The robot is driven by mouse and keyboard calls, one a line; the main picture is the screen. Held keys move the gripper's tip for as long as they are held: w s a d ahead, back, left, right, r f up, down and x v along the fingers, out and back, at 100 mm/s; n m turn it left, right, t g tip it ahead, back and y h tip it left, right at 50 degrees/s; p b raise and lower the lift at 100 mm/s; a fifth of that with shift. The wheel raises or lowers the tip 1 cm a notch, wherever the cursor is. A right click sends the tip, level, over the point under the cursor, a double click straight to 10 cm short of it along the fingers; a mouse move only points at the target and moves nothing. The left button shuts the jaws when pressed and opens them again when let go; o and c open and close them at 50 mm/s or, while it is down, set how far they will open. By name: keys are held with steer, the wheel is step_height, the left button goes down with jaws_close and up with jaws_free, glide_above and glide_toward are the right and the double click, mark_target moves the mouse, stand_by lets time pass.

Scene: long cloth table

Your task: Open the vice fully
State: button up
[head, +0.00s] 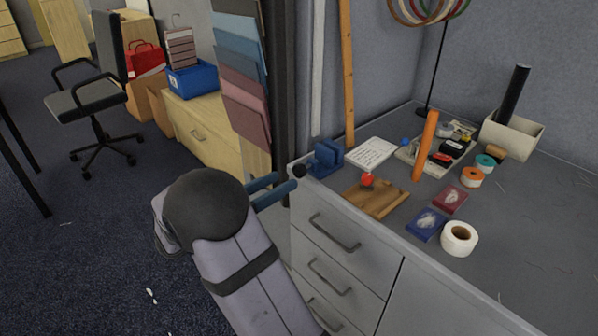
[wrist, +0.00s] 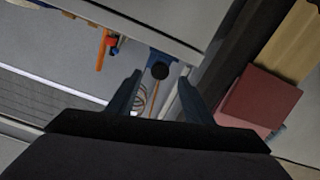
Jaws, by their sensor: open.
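The blue vice (head: 324,158) sits at the near left corner of the grey worktop. Its round black knob (head: 299,171) sticks out past the worktop edge toward my gripper. My gripper (head: 285,182) is open and empty, just left of and slightly below the knob. In the wrist view the knob (wrist: 160,70) shows between the two fingertips of my gripper (wrist: 161,77), with the vice's blue body (wrist: 162,56) behind it. I cannot tell whether the fingers touch the knob. How far the vice's jaws are apart is too small to tell.
A wooden board with a red ball (head: 367,180) and a white sheet (head: 371,152) lie right of the vice. Tape rolls and small boxes stand farther right. Drawers (head: 337,242) are below the worktop. A dark post with hanging colour samples (head: 243,70) stands behind left.

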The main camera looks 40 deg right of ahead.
mark_target(296, 174)
steer(key=shift+d, duration=0.1)
steer(key=shift+d+p, duration=0.45)
steer(key=shift+d, duration=3.1)
steer(key=c, duration=1.1)
